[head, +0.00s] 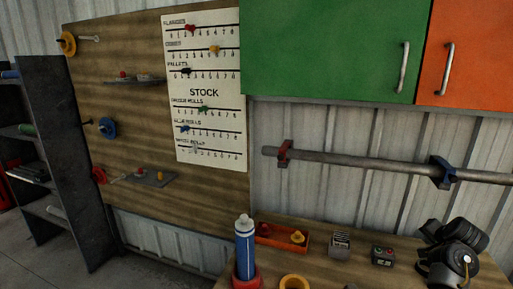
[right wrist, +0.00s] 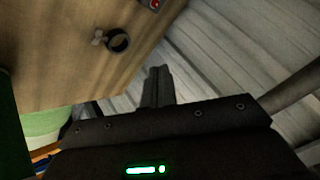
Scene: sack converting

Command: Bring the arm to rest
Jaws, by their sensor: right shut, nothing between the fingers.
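My right gripper (right wrist: 158,86) is seen from behind in the right wrist view. Its two dark fingers lie together, with nothing held between them. They stand out in front of the grey corrugated wall, apart from the wooden surface at the left of that view. In the head view, a dark jointed shape over the right end of the bench looks like my right arm; its fingers cannot be made out there. My left gripper is in neither view.
The wooden bench (head: 325,269) holds a blue-and-white tube (head: 244,246), an orange tray (head: 279,238) and small boxes. Dark shelving stands left.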

